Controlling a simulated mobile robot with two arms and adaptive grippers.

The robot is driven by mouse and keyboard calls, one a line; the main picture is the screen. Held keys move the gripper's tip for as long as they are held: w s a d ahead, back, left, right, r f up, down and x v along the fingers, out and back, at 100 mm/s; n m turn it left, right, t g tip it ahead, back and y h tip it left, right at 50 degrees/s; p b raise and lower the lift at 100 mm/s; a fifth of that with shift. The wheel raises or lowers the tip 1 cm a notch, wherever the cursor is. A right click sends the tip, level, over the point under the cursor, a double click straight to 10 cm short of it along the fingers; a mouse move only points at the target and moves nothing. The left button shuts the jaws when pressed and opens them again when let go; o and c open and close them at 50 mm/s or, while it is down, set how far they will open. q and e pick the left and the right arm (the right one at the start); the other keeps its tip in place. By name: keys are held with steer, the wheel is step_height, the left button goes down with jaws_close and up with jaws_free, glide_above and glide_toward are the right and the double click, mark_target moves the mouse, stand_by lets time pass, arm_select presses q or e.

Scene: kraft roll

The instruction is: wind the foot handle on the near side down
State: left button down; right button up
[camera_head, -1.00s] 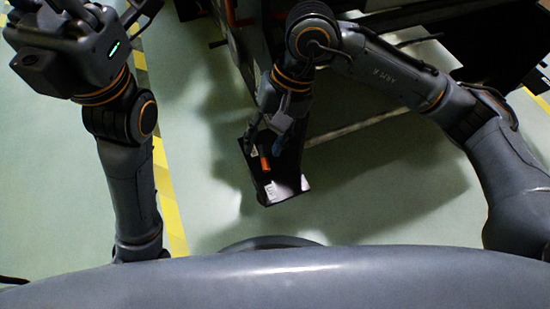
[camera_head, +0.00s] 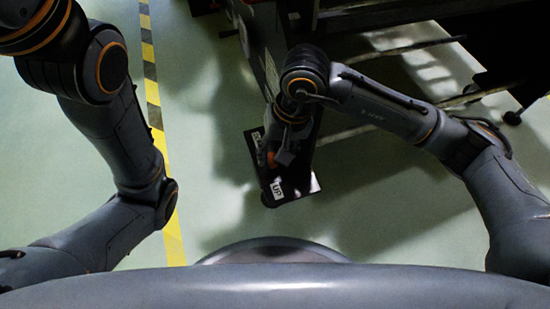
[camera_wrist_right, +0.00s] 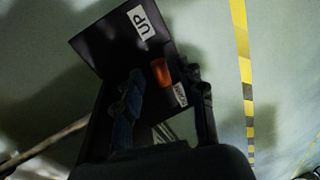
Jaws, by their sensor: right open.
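The foot handle is an orange grip (camera_head: 271,160) on a black plate (camera_head: 290,196) low at the near end of the dark machine. In the right wrist view the orange grip (camera_wrist_right: 161,72) stands out from the plate, between and beyond my fingers. My right gripper (camera_head: 278,158) is over the plate, close to the handle and partly hiding it. In the wrist view my right gripper (camera_wrist_right: 166,92) is open, one finger on each side of the handle's line; I cannot tell whether either touches it. My left gripper is out of view.
The plate bears a white "UP" label (camera_head: 277,190) at its near end and another label (camera_head: 257,139) at its far end. The dark machine frame (camera_head: 385,20) rises behind. A yellow-black floor stripe (camera_head: 153,90) runs on the left. Green floor around is clear.

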steer(key=shift+a+f, duration=0.1)
steer(key=shift+f, duration=0.25)
jaws_close()
